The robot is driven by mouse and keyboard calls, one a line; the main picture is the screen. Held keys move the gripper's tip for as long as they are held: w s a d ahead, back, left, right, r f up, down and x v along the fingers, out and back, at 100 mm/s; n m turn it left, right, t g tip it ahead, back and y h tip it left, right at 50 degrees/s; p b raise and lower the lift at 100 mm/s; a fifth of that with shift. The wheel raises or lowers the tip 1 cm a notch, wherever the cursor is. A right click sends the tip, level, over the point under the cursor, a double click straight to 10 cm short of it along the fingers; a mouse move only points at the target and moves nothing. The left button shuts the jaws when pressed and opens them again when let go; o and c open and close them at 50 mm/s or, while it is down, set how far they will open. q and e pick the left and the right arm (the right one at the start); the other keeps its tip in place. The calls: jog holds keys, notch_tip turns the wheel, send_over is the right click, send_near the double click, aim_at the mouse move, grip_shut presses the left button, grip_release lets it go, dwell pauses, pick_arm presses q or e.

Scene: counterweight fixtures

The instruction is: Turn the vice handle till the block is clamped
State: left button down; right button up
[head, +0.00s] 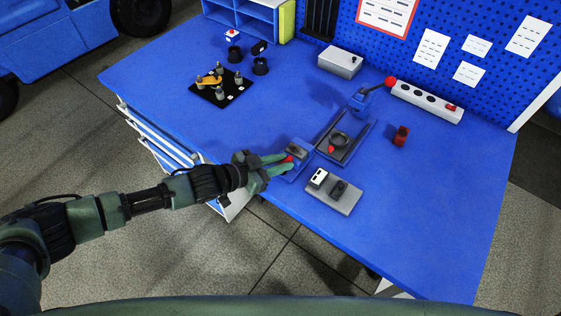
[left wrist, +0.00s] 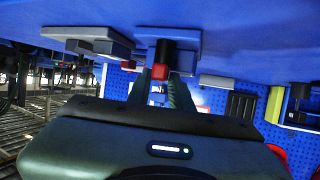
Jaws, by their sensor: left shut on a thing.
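My left gripper (head: 281,164) reaches in from the left at the bench's near edge. It is shut on a red handle (head: 290,159) at a small blue fixture (head: 301,146) with a grey top part. In the left wrist view the red handle (left wrist: 160,70) shows between the two green fingers, with a dark part behind it. I cannot tell clearly which fixture is the vice, nor see a block between jaws. A small dark red block (head: 401,136) stands apart on the bench to the right. My right gripper is not in view.
A dark-rimmed tray (head: 358,148) with a round dark part lies just right of the gripper. A grey plate (head: 346,206) with a white box is nearer. A blue lever fixture (head: 360,101) with a red knob stands behind.

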pick_arm(q)
jog(key=c, duration=1.4)
grip_release()
jog(key=shift+s+a+r+p, duration=0.15)
jog(key=shift+s+r+p, duration=0.15)
jog(key=shift+p, duration=0.25)
jog(key=shift+s+a+r+p, duration=0.35)
jog(key=shift+s+p, duration=0.35)
jog(key=shift+s, duration=0.05)
jog(key=shift+s+a+r+p, duration=0.4)
jog(key=shift+s+p, duration=0.3)
jog(key=shift+s+a+r+p, duration=0.35)
jog(key=shift+s+p, duration=0.35)
jog(key=shift+s, duration=0.05)
jog(key=shift+s+a+r+p, duration=0.2)
jog(key=shift+s+a+p, duration=0.1)
jog(key=shift+s+p, duration=0.25)
jog(key=shift+s+a+r+p, duration=0.25)
jog(key=shift+s+p, duration=0.1)
jog(key=shift+s, duration=0.3)
